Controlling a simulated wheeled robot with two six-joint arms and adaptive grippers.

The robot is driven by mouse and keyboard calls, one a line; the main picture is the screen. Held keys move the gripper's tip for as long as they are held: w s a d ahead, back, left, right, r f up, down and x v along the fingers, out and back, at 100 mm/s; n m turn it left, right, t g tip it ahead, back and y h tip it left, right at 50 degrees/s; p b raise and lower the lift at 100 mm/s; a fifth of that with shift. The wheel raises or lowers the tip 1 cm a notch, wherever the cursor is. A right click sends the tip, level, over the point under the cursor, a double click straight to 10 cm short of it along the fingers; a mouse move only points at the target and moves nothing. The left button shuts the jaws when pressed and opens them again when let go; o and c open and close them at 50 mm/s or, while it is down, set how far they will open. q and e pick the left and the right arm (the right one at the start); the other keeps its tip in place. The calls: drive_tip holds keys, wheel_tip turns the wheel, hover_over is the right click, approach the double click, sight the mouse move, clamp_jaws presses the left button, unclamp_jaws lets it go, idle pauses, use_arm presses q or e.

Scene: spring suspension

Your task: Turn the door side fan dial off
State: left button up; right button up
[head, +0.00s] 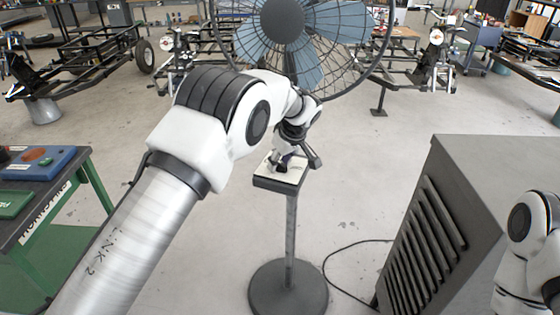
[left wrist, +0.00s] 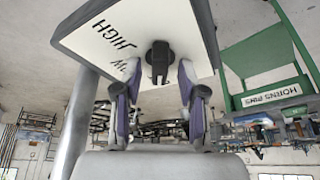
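A pedestal fan (head: 285,18) stands ahead of me, with a small control box (head: 265,183) on its pole. The box has a white panel (left wrist: 95,35) lettered "HIGH" and partly hidden other words, upside down in the left wrist view. A black dial (left wrist: 159,60) sticks out of the panel. My left gripper (left wrist: 158,76) is open, with one purple-padded finger on each side of the dial and visible gaps between. In the head view my left gripper (head: 285,162) is at the panel and hides part of it. My right gripper is out of view; only part of that arm shows.
A grey louvred cabinet (head: 470,200) stands at the right, near my right arm. A green-legged table (head: 60,190) with trays is at the left, and a cable (head: 345,250) runs along the floor. Wheeled frames (head: 95,50) stand behind.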

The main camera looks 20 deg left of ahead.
use_arm(q)
drive_tip(key=v, duration=1.2)
drive_tip(key=shift+f, duration=0.1)
